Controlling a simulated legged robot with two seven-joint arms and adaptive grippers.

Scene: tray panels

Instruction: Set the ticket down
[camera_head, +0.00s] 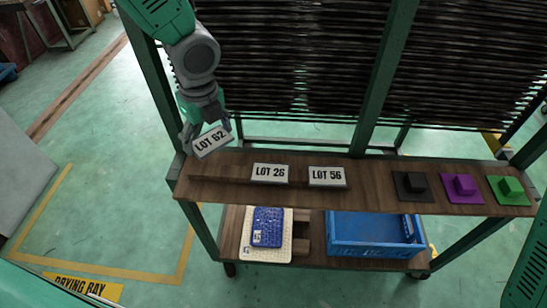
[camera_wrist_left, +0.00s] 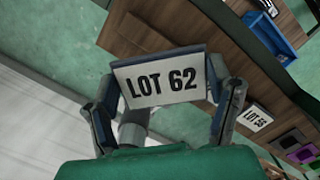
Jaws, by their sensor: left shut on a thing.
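The ticket (camera_head: 212,142) is a white card that reads LOT 62. My left gripper (camera_head: 206,131) is shut on it and holds it tilted over the left end of the wooden shelf (camera_head: 370,200). The ticket also shows in the left wrist view (camera_wrist_left: 165,81), between the two fingers of my left gripper (camera_wrist_left: 165,100). I cannot tell whether its lower edge touches the shelf. Two similar cards, LOT 26 (camera_head: 270,173) and LOT 56 (camera_head: 327,177), stand on the shelf to its right. My right gripper is not in view.
Black (camera_head: 412,186), purple (camera_head: 462,188) and green (camera_head: 507,189) blocks on square plates sit at the shelf's right end. A lower shelf holds a blue crate (camera_head: 372,250) and a cream tray (camera_head: 245,247) with a blue piece (camera_head: 268,227). Green posts (camera_head: 380,85) rise behind the shelf.

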